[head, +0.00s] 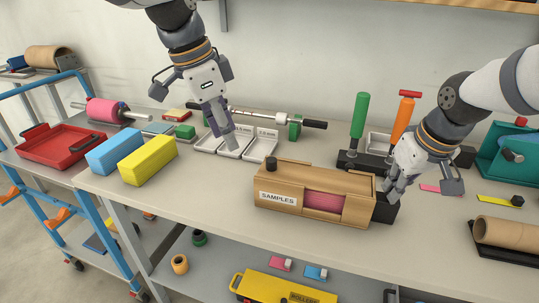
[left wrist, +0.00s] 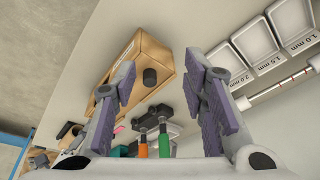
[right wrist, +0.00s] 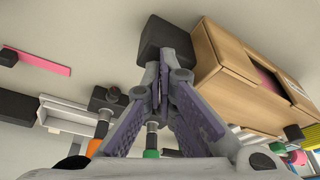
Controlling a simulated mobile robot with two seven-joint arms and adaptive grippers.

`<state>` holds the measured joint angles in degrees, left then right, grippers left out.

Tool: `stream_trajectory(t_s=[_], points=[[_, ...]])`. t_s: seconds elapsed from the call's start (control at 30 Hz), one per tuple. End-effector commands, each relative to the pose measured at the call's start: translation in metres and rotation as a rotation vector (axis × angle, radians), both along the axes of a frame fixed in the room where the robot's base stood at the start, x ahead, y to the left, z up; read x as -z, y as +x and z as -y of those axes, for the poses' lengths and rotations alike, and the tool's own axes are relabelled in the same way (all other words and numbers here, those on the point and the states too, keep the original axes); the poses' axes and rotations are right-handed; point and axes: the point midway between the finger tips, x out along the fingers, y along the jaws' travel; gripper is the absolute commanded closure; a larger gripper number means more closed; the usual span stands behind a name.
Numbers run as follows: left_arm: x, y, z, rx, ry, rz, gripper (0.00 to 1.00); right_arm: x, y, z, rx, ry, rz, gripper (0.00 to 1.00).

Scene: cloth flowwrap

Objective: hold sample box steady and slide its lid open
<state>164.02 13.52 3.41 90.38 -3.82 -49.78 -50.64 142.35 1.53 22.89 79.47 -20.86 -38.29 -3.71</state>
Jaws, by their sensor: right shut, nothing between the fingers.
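The wooden sample box (head: 330,180), labelled SAMPLES, sits on the bench. A dark knob (head: 271,162) stands on its top at the left end, and pink material (head: 323,201) shows through an opening in its front. The box and knob also show in the left wrist view (left wrist: 150,77). I cannot clearly tell the lid's edges. My left gripper (head: 222,140) is open and empty, above the bench left of and behind the box. My right gripper (head: 391,194) is shut and empty at the black block (head: 384,210) by the box's right end; I cannot tell whether it touches.
White labelled trays (head: 261,145) lie behind the box, under my left gripper. Tools with a green handle (head: 359,115) and an orange handle (head: 403,120) stand behind its right end. Blue (head: 115,151) and yellow (head: 148,160) blocks lie left. Bench in front of the blocks is clear.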

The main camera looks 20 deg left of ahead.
Motion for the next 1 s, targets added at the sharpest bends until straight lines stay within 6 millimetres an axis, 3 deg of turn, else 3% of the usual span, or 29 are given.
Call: stream_trajectory(t_s=[0.1, 0.2, 0.6, 0.8, 1.0], points=[[-0.027, 0.011, 0.031, -0.057, -0.092, 0.035, 0.61, 0.008, -0.002, 0.002, -0.002, -0.007, -0.016, 1.00], [-0.031, 0.014, 0.041, -0.074, -0.121, 0.041, 0.61, 0.008, -0.002, 0.002, -0.002, -0.007, -0.016, 1.00], [0.055, 0.039, 0.066, -0.073, -0.121, 0.038, 0.61, 0.009, -0.002, 0.002, -0.001, -0.007, -0.017, 1.00], [0.075, 0.046, 0.071, -0.074, -0.121, 0.041, 0.61, 0.009, -0.002, 0.002, -0.001, -0.008, -0.017, 1.00], [0.076, 0.046, 0.071, -0.073, -0.121, 0.042, 0.61, 0.010, -0.003, 0.003, -0.001, -0.008, -0.017, 1.00]])
